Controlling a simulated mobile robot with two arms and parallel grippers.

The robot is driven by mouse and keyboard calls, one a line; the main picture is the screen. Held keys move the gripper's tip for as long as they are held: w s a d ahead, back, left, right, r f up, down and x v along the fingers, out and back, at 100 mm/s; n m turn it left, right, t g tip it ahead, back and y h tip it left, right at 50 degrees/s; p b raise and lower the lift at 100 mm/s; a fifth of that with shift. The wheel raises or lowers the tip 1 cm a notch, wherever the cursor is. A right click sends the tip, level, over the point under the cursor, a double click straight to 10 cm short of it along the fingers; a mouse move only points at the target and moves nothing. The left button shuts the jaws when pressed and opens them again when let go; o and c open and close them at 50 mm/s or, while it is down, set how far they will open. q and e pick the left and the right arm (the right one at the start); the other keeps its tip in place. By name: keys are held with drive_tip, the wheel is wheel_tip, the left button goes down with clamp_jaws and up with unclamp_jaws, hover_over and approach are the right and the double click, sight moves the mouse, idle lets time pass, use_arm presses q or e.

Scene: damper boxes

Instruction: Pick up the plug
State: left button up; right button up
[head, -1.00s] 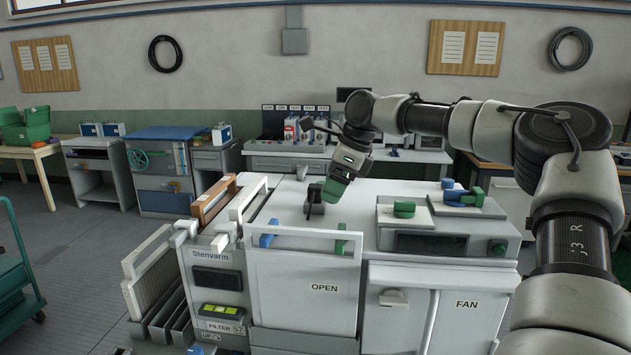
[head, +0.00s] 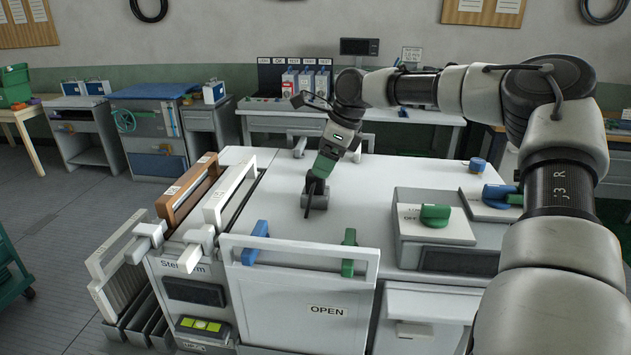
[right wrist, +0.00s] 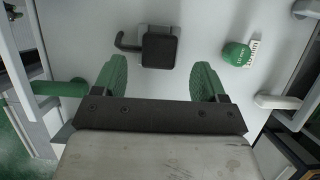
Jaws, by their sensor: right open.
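A small dark grey block (head: 315,198), which looks like the plug, stands on the white cabinet top (head: 300,222). In the right wrist view the block (right wrist: 160,46) has a square black top, a grey part behind it and a black hook at its left. My right gripper (head: 318,180) points down at the block in the head view, its green fingers partly covering it. In the right wrist view the right gripper (right wrist: 160,68) is open, its fingers spread to either side and below the block, with nothing between them. My left gripper is not in view.
A blue handle (head: 255,243) and a green handle (head: 348,253) stand along the cabinet's front edge. White and brown upright frames are at the left. A green knob (head: 435,215) sits on a raised box at the right.

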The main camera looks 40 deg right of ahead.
sight(316, 179)
drive_tip(key=p+x, duration=0.2)
drive_tip(key=x, duration=0.3)
drive_tip(key=shift+w+f, duration=0.1)
drive_tip(key=shift+f, duration=0.2)
drive_tip(key=c, duration=0.4)
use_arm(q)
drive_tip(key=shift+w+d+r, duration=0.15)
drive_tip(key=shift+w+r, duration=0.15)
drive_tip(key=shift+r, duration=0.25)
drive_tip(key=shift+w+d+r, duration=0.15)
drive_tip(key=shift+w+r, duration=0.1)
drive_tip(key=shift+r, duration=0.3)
use_arm(e)
drive_tip(key=shift+r, duration=0.1)
clamp_jaws()
